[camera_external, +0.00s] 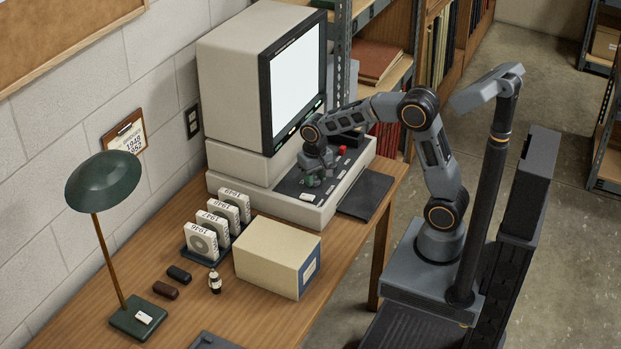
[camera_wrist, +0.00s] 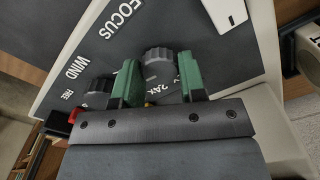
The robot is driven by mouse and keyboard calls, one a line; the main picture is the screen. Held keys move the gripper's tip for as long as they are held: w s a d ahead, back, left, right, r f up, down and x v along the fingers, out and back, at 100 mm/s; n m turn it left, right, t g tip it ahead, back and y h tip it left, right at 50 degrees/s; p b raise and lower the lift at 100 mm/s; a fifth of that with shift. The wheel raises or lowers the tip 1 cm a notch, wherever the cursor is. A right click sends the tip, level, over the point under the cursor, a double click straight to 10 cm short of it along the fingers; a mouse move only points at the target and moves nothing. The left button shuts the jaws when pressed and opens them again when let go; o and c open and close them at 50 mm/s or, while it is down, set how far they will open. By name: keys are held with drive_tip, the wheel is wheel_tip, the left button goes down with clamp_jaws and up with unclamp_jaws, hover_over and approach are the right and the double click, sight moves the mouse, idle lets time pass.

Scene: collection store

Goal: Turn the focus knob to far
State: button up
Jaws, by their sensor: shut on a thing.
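The focus knob (camera_wrist: 158,58) is a grey ribbed knob on the dark control panel (camera_wrist: 190,22), beside the white word FOCUS. My gripper (camera_wrist: 158,80) has its two green fingers on either side of this knob, shut on it. Its pointer and end marks cannot be made out; the lettering "24X" shows between the fingers. In the external view my gripper (camera_external: 315,178) is down at the panel of the microfilm reader (camera_external: 240,75), and it hides the knob.
A second dark knob (camera_wrist: 98,90), by the words WIND and FREE, sits close left of my gripper. A red knob (camera_external: 343,150) stands farther along the panel. A cream box (camera_external: 265,250), upright film boxes (camera_external: 199,243) and a green lamp (camera_external: 103,180) occupy the desk.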

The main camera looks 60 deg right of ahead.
sight(315, 179)
drive_tip(key=o, duration=0.9)
drive_tip(key=shift+r, duration=0.1)
wheel_tip(315, 179, up, 14)
drive_tip(key=shift+f+p, duration=0.15)
drive_tip(key=shift+p, duration=0.6)
